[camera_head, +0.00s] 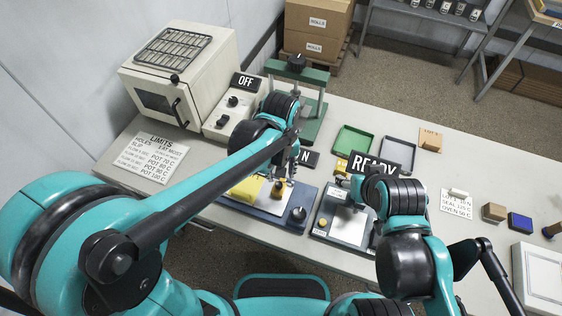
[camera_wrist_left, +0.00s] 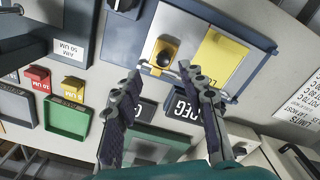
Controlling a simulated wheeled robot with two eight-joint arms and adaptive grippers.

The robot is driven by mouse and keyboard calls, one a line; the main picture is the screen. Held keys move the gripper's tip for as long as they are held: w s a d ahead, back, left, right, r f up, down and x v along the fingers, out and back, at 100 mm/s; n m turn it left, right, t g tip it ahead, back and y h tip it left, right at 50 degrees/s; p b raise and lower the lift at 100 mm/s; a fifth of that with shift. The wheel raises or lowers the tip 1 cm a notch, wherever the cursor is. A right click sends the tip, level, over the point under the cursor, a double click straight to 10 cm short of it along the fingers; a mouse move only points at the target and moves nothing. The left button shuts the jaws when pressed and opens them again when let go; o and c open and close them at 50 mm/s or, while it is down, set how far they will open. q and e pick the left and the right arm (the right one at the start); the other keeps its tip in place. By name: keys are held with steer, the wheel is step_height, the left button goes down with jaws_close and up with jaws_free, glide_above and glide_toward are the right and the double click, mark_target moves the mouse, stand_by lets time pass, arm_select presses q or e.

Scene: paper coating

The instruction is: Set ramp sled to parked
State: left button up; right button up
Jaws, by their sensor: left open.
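A blue-framed device (camera_head: 295,222) stands at the table's front edge. In the left wrist view the knobbed piece (camera_wrist_left: 162,54) sits beside the yellow block (camera_wrist_left: 219,60). My left gripper (camera_head: 283,175) is over this device. In the left wrist view its fingers (camera_wrist_left: 160,85) are apart, with the knobbed piece just beyond the tips and nothing between them. My right gripper (camera_head: 344,183) is by the READY device, its fingers too small to read.
The READY device (camera_head: 348,222) stands right of the blue device. A white oven (camera_head: 165,75), an OFF box (camera_head: 233,108) and a green press (camera_head: 312,115) stand behind. Green (camera_head: 353,140) and grey (camera_head: 397,152) trays lie behind the READY sign. The table's right has small blocks.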

mark_target(281, 185)
arm_select(q)
step_height(281, 185, up, 6)
steer(key=shift+f, duration=0.1)
stand_by(0.6)
